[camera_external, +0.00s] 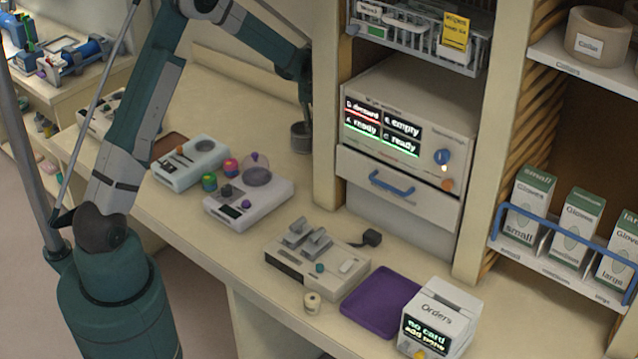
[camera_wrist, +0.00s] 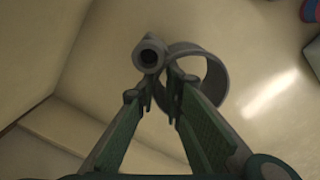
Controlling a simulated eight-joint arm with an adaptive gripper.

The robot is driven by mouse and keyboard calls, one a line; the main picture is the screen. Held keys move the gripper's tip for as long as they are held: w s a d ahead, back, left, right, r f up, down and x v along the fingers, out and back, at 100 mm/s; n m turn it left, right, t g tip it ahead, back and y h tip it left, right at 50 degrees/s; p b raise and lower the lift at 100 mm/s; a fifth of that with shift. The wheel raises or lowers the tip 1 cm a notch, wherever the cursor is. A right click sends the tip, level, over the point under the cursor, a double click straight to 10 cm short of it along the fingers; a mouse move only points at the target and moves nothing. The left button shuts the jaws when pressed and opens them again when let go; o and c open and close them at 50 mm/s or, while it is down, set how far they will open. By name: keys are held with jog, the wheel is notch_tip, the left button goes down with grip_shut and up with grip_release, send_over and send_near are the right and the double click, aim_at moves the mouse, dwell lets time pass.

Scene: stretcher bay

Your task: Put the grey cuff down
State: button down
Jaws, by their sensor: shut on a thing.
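My gripper (camera_external: 304,115) points down at the back of the counter, left of the cabinet's upright post. It is shut on the grey cuff (camera_external: 301,138), a dark grey ring at its fingertips. In the wrist view my gripper (camera_wrist: 160,92) has the grey cuff (camera_wrist: 223,78) at its tips, the open loop to the right and a short round tube end to the left. The cuff is over bare counter; I cannot tell whether it touches the surface.
The counter (camera_external: 240,100) is bare around the cuff. A white device with coloured knobs (camera_external: 255,205) stands in front of it. The wooden post (camera_external: 325,110) is close on the right, beside the cabinet with lit panels (camera_external: 410,115). A purple tray (camera_external: 380,300) lies farther front right.

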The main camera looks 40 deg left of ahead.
jog(key=shift+f, duration=0.1)
jog(key=shift+f, duration=1.75)
jog(key=shift+f, duration=0.1)
jog(key=c, duration=2.5)
grip_release()
jog(key=shift+o, duration=0.2)
notch_tip(320, 180, up, 12)
jog(key=shift+r, duration=0.2)
